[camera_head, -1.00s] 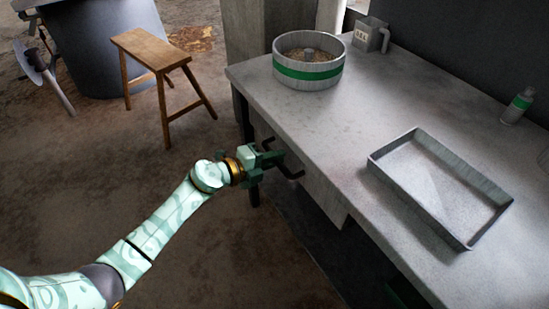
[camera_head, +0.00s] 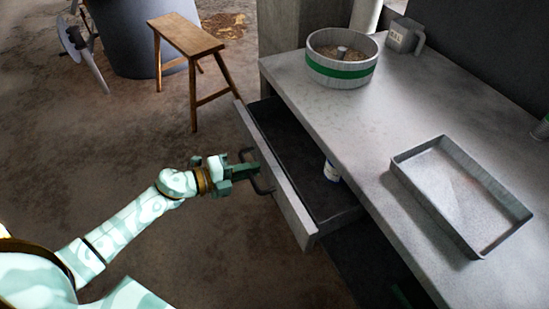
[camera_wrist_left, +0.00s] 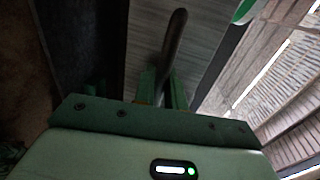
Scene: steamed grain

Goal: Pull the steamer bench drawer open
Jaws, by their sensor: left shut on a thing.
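The steamer bench drawer (camera_head: 290,200) stands pulled out from under the grey bench top (camera_head: 330,115), so its dark inside shows. My left gripper (camera_head: 258,172) is shut on the dark bar handle (camera_head: 265,187) on the drawer's front. In the left wrist view the handle (camera_wrist_left: 175,38) runs up from between the fingers (camera_wrist_left: 162,88) of my left gripper, in front of the drawer face. A small white container with a blue mark (camera_head: 332,171) is inside the drawer, partly hidden by the bench edge. My right gripper is not in view.
On the bench stand a round steamer with a green band (camera_head: 341,70) holding grain, a grey jug (camera_head: 403,37) and an empty shallow metal tray (camera_head: 408,172). A wooden stool (camera_head: 188,42) and a large dark tub (camera_head: 135,50) stand on the floor. Floor left of the drawer is clear.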

